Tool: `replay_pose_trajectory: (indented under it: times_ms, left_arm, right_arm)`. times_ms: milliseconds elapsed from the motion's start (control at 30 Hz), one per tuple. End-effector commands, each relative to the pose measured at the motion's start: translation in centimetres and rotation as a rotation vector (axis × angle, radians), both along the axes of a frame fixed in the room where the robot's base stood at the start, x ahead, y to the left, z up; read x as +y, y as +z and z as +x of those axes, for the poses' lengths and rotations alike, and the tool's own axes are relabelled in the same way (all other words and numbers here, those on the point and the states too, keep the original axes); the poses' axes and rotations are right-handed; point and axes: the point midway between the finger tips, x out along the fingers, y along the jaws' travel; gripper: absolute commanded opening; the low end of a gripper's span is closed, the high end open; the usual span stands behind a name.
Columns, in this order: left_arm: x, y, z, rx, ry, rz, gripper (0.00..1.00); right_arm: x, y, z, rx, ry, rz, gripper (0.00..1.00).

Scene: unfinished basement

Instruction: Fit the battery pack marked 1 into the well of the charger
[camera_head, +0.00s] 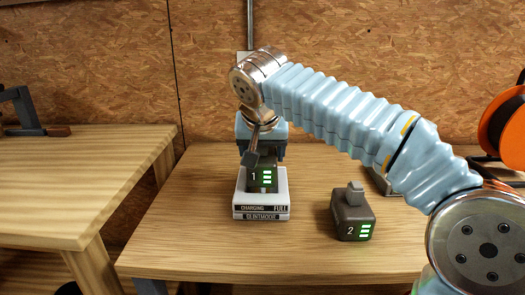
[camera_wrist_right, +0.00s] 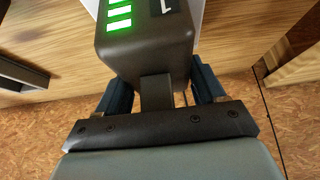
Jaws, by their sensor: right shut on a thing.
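The battery pack marked 1 (camera_head: 262,178), dark with green bars, is at the white charger (camera_head: 262,212) on the wooden table. Its lower part sits within the charger's outline; whether it is fully seated I cannot tell. My right gripper (camera_head: 262,150) is above it, shut on its upper stem. In the right wrist view the pack (camera_wrist_right: 145,45) shows with its stem between my fingers (camera_wrist_right: 157,92). The battery pack marked 2 (camera_head: 353,214) stands upright on the table to the right, apart from the charger. My left gripper is not in view.
The table (camera_head: 200,255) is clear in front of and left of the charger. Another wooden table (camera_head: 75,180) with a dark metal tool (camera_head: 28,110) stands at the left. An orange spool (camera_head: 505,125) is at the far right. An OSB wall (camera_head: 330,60) is behind.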

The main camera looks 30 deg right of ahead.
Motion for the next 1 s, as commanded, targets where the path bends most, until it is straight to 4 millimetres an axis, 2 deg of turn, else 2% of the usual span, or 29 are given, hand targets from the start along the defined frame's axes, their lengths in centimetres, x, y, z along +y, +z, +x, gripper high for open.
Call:
replay_pose_trajectory:
  times_ms: [467,1000]
  left_arm:
    - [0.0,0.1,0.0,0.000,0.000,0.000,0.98]
    - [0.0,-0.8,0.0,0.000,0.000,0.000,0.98]
  right_arm:
    - [0.0,0.1,0.0,-0.002,0.001,0.000,0.11]
    - [0.0,-1.1,0.0,-0.002,0.001,0.000,0.11]
